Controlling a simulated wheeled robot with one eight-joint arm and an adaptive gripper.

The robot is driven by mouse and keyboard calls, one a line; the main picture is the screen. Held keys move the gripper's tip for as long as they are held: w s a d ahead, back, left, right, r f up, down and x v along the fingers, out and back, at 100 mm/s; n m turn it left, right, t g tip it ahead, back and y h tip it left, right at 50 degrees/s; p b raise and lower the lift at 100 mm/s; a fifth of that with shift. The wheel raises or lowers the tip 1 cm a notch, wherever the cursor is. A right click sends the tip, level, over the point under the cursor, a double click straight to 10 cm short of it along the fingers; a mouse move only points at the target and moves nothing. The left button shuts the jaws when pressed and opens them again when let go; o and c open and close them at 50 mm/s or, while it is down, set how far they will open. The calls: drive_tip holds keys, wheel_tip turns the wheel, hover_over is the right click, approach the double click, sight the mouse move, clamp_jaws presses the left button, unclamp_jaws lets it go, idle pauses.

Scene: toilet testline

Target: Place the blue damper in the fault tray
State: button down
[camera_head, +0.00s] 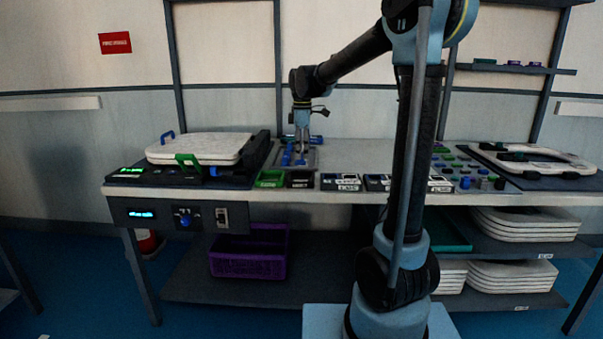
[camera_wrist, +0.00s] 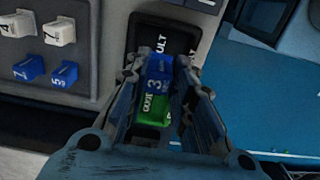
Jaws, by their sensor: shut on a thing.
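My gripper (camera_wrist: 157,72) is shut on the blue damper (camera_wrist: 158,72), which has a white 3 on its face and sits between the fingertips. In the head view my gripper (camera_head: 302,151) points down in front of the back wall. The black fault tray (camera_wrist: 177,39) lies just past the fingertips in the wrist view, its lettering partly covered by the damper and fingers. It also shows in the head view (camera_head: 300,179) at the front of the bench. The exact height of the damper is unclear.
A grey rack (camera_wrist: 60,70) with white and blue numbered dampers is beside the trays. A toilet seat (camera_head: 200,148) lies on the test fixture at left. Labelled bins (camera_head: 341,182) stand right of the trays. The bench's front edge is close to the trays.

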sight(302, 162)
drive_tip(key=shift+f, duration=3.3)
drive_tip(key=c, duration=1.4)
unclamp_jaws()
drive_tip(key=shift+f, duration=0.1)
drive_tip(key=shift+o, duration=0.2)
